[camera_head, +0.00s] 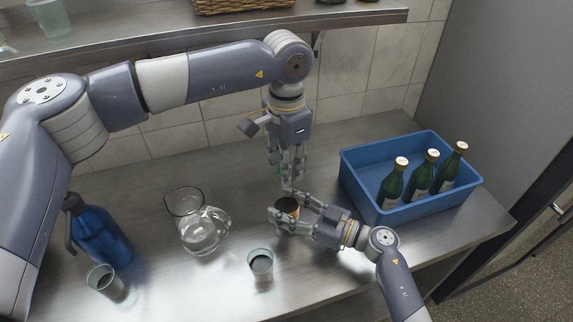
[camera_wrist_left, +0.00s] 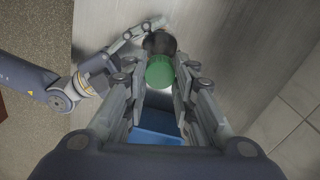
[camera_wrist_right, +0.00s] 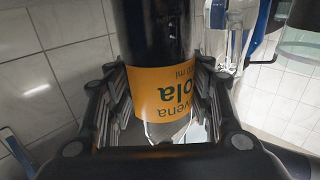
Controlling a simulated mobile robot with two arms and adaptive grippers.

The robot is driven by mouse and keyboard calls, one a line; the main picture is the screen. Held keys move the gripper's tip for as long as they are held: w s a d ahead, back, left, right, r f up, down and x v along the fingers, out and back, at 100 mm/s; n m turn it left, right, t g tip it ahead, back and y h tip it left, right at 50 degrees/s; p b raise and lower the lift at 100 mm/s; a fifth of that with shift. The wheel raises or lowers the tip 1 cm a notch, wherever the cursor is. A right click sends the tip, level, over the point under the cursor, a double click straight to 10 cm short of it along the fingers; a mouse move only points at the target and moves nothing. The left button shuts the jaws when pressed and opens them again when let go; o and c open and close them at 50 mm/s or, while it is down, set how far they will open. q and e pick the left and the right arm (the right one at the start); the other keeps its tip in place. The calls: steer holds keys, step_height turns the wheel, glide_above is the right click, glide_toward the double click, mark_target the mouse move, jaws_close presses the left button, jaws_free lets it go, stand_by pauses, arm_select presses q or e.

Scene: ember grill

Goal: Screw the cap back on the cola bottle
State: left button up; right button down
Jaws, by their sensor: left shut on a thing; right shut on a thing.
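The cola bottle (camera_wrist_right: 164,90) is dark with an orange label; in the head view (camera_head: 287,206) it stands on the steel counter, mostly hidden by my grippers. My right gripper (camera_head: 288,211) is shut around its body at the label, from the side. My left gripper (camera_head: 289,188) points down above the bottle. In the left wrist view its fingers (camera_wrist_left: 164,78) are shut on the green cap (camera_wrist_left: 160,72). The cap is hidden in the head view.
A blue crate (camera_head: 375,198) with green bottles (camera_head: 419,176) stands to the right. A shelf (camera_head: 150,36) runs above the counter's back.

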arm_select(q)
steer(key=shift+w+a, duration=0.1)
steer(key=o, duration=0.6)
steer(key=shift+o, duration=0.2)
steer(key=shift+r, duration=0.15)
steer(key=shift+r, duration=2.15)
steer(key=shift+c, duration=0.4)
